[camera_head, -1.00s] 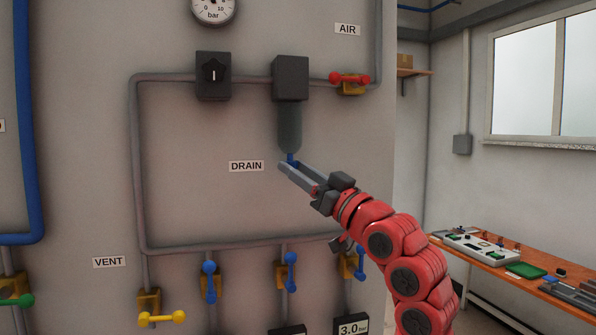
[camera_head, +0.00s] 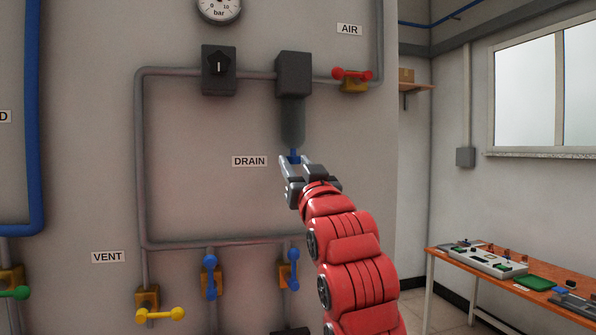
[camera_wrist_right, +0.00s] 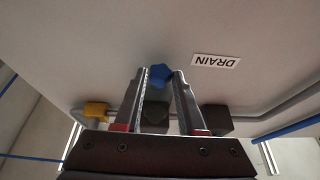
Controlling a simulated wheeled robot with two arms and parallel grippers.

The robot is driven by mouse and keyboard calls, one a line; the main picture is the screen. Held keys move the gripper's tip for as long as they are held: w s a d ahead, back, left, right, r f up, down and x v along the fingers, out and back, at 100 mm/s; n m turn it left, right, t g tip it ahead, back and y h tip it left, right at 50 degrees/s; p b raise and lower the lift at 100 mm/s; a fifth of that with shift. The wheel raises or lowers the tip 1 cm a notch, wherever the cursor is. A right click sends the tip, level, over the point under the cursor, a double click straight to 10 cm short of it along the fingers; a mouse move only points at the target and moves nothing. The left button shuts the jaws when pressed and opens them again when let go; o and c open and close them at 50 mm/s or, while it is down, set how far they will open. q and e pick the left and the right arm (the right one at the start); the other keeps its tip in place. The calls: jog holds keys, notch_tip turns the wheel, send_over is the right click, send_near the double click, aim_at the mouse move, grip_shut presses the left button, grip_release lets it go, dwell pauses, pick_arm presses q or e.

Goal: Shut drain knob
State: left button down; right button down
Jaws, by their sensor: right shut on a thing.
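The blue drain knob (camera_head: 294,155) is at the bottom of the dark filter bowl (camera_head: 292,122), right of the DRAIN label (camera_head: 249,161). My right gripper (camera_head: 295,162) reaches up to it from below, its fingers on either side of the knob. In the right wrist view the blue knob (camera_wrist_right: 160,75) sits between the fingertips (camera_wrist_right: 161,78), and the gripper is shut on it. The fingers partly hide the knob in the head view. My left gripper is not in view.
A red-handled AIR valve (camera_head: 352,78) is at the upper right and a black switch (camera_head: 218,69) at the upper left. Blue-handled valves (camera_head: 210,277) and a yellow one (camera_head: 160,314) line the wall below. An orange bench (camera_head: 520,280) stands at the right.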

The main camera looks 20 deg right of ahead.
jog(key=shift+h, duration=0.3)
jog(key=c, duration=0.5)
grip_release()
jog(key=b+v, duration=1.7)
jog(key=shift+s+r, duration=0.15)
jog(key=shift+s, duration=0.15)
jog(key=shift+a, duration=0.1)
